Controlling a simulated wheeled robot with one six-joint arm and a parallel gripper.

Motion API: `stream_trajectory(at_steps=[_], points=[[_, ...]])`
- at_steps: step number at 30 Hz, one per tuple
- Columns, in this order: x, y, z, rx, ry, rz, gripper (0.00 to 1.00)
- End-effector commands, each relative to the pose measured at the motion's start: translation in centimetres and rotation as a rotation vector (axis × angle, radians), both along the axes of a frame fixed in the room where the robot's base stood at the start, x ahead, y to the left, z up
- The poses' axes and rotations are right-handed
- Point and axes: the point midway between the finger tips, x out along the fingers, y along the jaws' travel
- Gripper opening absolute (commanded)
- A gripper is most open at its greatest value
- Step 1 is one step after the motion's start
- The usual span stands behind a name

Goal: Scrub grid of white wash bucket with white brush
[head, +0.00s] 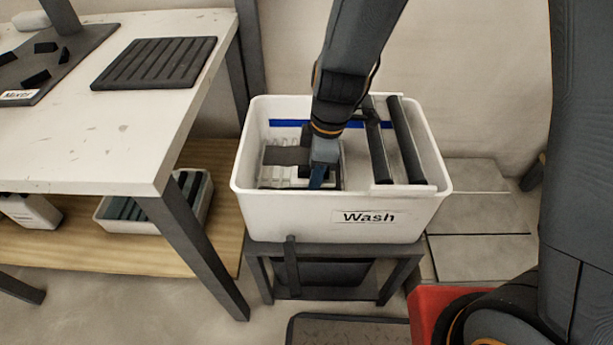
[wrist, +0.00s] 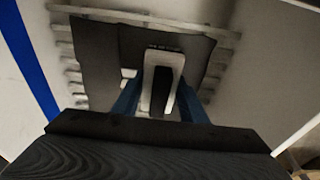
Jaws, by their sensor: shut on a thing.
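The white wash bucket (head: 285,217), labelled "Wash", stands on a low dark stand. A pale ribbed grid (head: 270,177) is inside its left part and also shows in the wrist view (wrist: 76,76). My gripper (head: 318,182) reaches down into the bucket over the grid. In the wrist view its blue fingers (wrist: 160,105) are shut on the white handle of the brush (wrist: 164,58). A dark square plate below the handle lies over the grid and hides its middle. I cannot tell whether the brush touches the grid.
Two dark rollers (head: 407,140) span the bucket's right part. A worktable (head: 110,130) at left carries a dark ribbed mat (head: 155,63). A bin (head: 205,200) sits on the shelf below. Pale floor tiles (head: 470,257) lie right of the bucket.

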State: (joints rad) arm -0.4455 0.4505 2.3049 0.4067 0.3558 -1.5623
Motion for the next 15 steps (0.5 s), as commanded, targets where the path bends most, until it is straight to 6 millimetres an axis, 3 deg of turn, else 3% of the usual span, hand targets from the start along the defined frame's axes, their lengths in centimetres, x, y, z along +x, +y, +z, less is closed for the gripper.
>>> stream_trajectory(at_steps=[5,15], points=[[0.0,-0.2,0.0,0.000,0.000,0.000,0.10],[-0.2,1.7,0.0,0.000,0.001,0.002,0.10]])
